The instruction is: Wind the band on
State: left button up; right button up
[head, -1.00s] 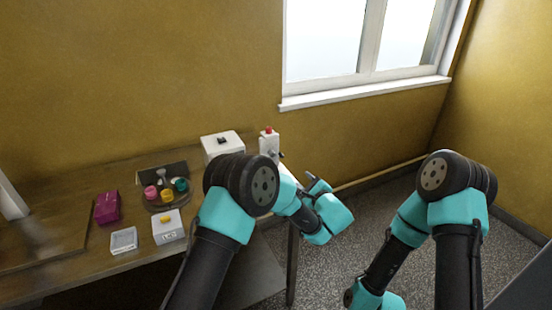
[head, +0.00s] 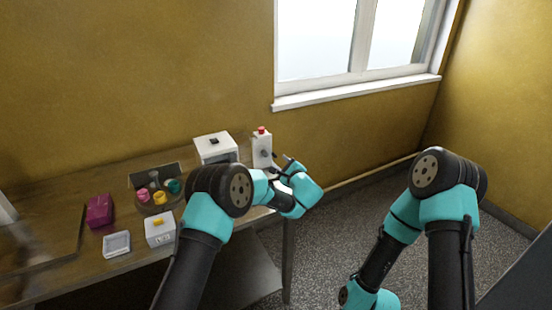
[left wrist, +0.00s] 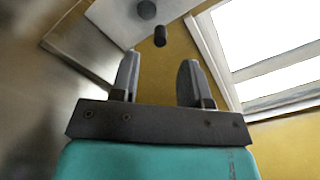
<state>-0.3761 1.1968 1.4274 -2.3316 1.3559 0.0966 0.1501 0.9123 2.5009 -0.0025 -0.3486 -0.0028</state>
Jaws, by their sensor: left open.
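A white upright box (head: 261,146) with a red button (head: 262,130) on top stands at the right end of the table. A dark round knob (head: 264,153) is on its face. My left gripper (head: 282,158) is just right of this box, open and apparently empty. In the left wrist view a white panel (left wrist: 110,20) carries a dark round hub (left wrist: 147,9). A short dark peg (left wrist: 160,36) shows beyond and between the open fingertips (left wrist: 160,75), apart from both fingers. No band can be made out. My right gripper is out of frame.
A larger white box (head: 216,148) stands left of the button box. Floor is free at right.

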aim_at(276, 157)
pick_arm(q)
jog(key=x, duration=0.5)
jog(key=shift+w+a, duration=0.15)
jog(key=shift+w, duration=0.2)
grip_shut()
